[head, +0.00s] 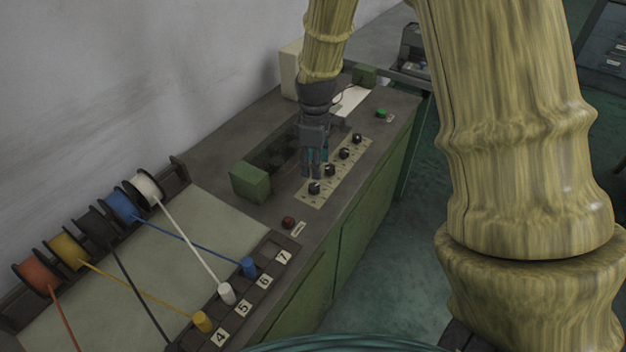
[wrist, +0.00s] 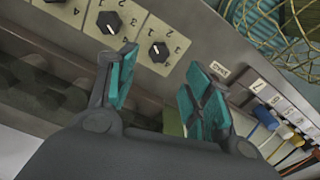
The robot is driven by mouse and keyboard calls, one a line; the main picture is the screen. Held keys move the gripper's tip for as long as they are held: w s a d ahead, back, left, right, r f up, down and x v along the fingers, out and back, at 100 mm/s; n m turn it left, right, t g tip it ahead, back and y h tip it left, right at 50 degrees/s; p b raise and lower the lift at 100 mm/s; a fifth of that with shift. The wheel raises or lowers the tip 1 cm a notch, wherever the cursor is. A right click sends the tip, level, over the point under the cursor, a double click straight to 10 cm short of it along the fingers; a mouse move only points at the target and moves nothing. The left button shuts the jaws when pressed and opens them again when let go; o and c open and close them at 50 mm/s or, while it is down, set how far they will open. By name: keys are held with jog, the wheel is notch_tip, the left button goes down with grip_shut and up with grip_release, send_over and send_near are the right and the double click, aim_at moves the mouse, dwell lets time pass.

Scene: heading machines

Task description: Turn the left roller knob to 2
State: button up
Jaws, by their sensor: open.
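Several black roller knobs sit in a row on a pale numbered strip (head: 309,196). The leftmost knob (head: 314,189) is at the end nearest the spools, and appears to be the knob (wrist: 159,51) nearest my fingers in the wrist view. It has a light pointer mark; its exact setting is too small to read surely. Another knob (wrist: 109,22) is beside it. My gripper (head: 312,174) is above the strip near the leftmost knobs. In the wrist view its teal-padded fingers (wrist: 163,88) are apart with nothing between them; the knob shows beyond their tips.
A green block (head: 250,183) stands left of the strip, with a dark recess behind it. A red button (head: 288,222) and a green button (head: 381,113) lie off either end. Wire spools (head: 122,205) and coloured pegs (head: 249,267) are at lower left.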

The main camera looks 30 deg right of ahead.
aim_at(315, 186)
jog(key=shift+d+f+p, duration=0.1)
jog(key=shift+f+p, duration=0.75)
jog(key=shift+f, duration=3.35)
jog(key=c, duration=1)
